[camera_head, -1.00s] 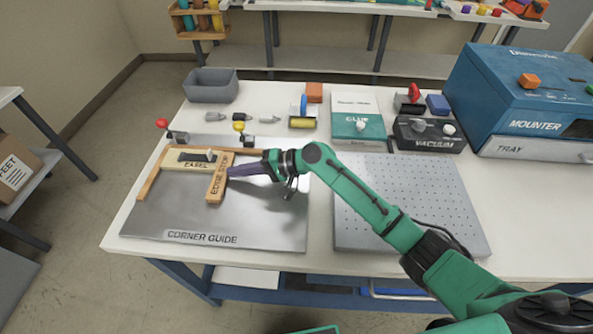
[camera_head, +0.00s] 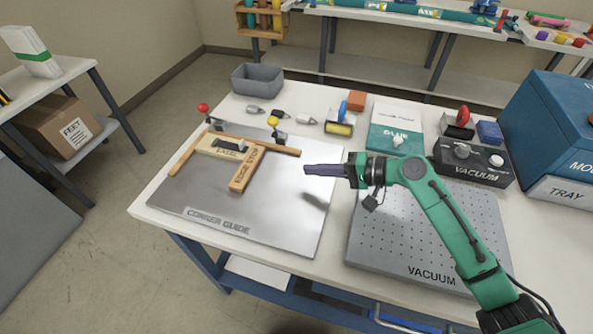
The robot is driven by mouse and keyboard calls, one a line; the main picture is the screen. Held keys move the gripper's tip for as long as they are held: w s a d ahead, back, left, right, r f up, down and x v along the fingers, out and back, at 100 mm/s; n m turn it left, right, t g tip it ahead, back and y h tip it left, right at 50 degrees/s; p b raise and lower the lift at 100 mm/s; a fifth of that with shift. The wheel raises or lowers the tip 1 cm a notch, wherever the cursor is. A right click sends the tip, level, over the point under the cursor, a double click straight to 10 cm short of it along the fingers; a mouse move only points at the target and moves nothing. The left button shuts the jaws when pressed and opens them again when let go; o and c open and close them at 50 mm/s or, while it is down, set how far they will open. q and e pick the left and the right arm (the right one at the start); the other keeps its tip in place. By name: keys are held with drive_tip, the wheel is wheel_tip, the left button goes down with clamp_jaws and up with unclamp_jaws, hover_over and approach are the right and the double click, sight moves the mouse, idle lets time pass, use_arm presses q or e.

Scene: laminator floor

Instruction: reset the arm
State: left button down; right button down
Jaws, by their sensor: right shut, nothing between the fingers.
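My right arm is green and reaches in from the lower right over the white worktable (camera_head: 150,205). Its gripper (camera_head: 308,170) points left, with dark purple fingers shut and empty. It hangs above the right part of the metal corner guide plate (camera_head: 290,225), and a shadow lies on the plate below it. The wooden edge stop (camera_head: 247,170) and the easel block (camera_head: 222,147) lie on the plate, to the left of the fingers and apart from them. My left gripper does not show.
The perforated vacuum plate (camera_head: 385,245) lies under my right forearm. Behind stand a grey bin (camera_head: 257,79), the glue box (camera_head: 397,128), the vacuum control box (camera_head: 478,163) and the blue mounter (camera_head: 553,120). Toggle clamps with red and yellow knobs stand behind the wooden fence.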

drive_tip(key=shift+s+d+r, duration=0.1)
drive_tip(key=shift+d, duration=0.25)
drive_tip(key=shift+a+r, duration=0.1)
drive_tip(key=shift+a, duration=0.05)
